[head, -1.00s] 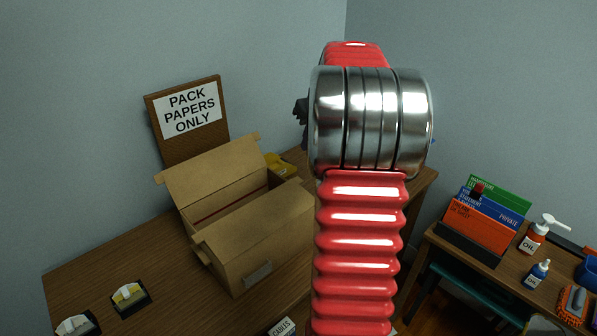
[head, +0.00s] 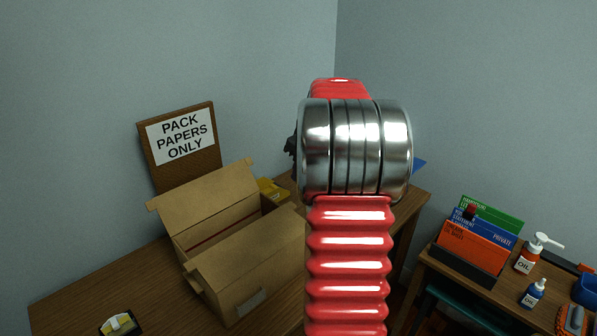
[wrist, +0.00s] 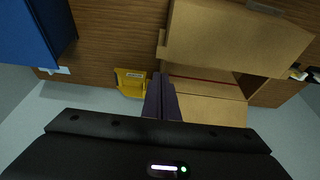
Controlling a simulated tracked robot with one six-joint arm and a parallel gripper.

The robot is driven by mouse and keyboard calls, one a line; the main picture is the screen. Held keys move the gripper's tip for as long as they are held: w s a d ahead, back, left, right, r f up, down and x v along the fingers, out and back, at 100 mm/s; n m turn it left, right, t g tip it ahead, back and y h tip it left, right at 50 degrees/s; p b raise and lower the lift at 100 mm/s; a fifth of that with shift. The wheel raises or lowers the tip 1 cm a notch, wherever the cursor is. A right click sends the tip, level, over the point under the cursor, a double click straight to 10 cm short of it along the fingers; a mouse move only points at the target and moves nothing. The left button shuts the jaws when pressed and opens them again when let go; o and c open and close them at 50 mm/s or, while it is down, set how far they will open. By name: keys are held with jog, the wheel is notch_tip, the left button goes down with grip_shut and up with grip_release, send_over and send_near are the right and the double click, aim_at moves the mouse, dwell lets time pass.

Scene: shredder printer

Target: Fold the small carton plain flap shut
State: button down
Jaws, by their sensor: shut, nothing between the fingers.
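The small brown carton (head: 243,285) stands open on the wooden desk in the head view. One flap (head: 205,200) stands up and leans back along its far side. A broad panel (head: 250,245) slopes over its near side, and the interior shows between them. In the wrist view the carton panel (wrist: 235,45) is at upper right, with the open inside, a red line and the other flap (wrist: 210,110) below it. My gripper (wrist: 161,76) is shut and empty, beside the carton's edge; I cannot tell whether it touches. My arm mostly hides it in the head view.
A "PACK PAPERS ONLY" board (head: 180,145) stands behind the carton. A yellow item (wrist: 130,82) lies beside my gripper, and a blue box (wrist: 35,35) is at left. A tape dispenser (head: 120,323) sits at front left. A side table holds folders (head: 475,240) and bottles.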

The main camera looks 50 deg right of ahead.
aim_at(290, 204)
jog(key=x, duration=1.1)
jog(key=shift+s+f, duration=0.2)
jog(key=shift+s, duration=0.15)
jog(key=shift+x, duration=0.9)
jog(key=shift+r, duration=0.2)
jog(key=shift+r, duration=0.7)
